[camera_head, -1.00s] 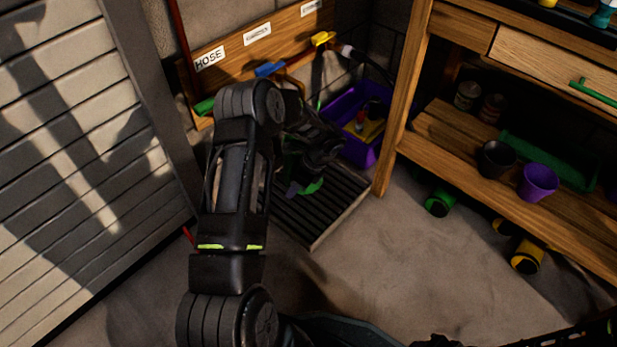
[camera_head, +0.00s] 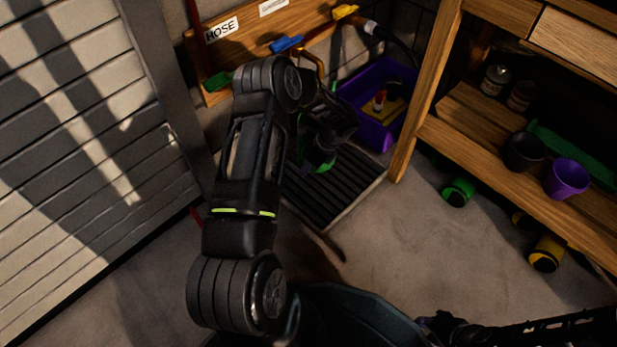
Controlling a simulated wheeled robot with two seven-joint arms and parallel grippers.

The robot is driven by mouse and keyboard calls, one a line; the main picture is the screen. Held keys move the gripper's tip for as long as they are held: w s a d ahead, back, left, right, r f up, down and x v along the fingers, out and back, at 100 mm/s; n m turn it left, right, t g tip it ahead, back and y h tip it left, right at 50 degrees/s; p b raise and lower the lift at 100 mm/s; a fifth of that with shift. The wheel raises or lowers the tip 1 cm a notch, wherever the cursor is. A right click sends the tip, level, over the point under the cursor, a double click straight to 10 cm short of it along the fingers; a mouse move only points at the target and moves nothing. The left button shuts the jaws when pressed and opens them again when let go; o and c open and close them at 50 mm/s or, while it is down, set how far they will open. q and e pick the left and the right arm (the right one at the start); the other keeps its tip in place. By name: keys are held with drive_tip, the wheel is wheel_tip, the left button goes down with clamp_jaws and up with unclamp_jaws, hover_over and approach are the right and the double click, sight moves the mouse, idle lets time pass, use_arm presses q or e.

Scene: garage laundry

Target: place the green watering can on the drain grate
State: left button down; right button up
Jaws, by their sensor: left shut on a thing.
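The drain grate (camera_head: 345,199) is a dark slatted square on the floor by the back wall. My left gripper (camera_head: 322,148) is above its far part, shut on the green watering can (camera_head: 319,164). Only a small green part of the can shows; the gripper and my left arm hide the rest. I cannot tell whether the can touches the slats. My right gripper (camera_head: 440,325) is at the lower right edge of the picture, dark and low, and its jaws cannot be made out.
A purple bin (camera_head: 377,138) stands right behind the grate. A wooden shelf unit (camera_head: 420,110) is at the right, with pots on it and a green can-like item (camera_head: 458,191) on the floor below. A hose board (camera_head: 260,40) hangs behind. A slatted door (camera_head: 80,150) is at the left.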

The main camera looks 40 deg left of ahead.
use_arm(q)
drive_tip(key=shift+f, duration=0.5)
drive_tip(key=shift+r, duration=0.1)
drive_tip(key=shift+f+b, duration=0.9)
drive_tip(key=shift+f, duration=1)
drive_tip(key=shift+f, duration=0.2)
drive_tip(key=c, duration=1.4)
unclamp_jaws()
drive_tip(key=shift+r, duration=0.15)
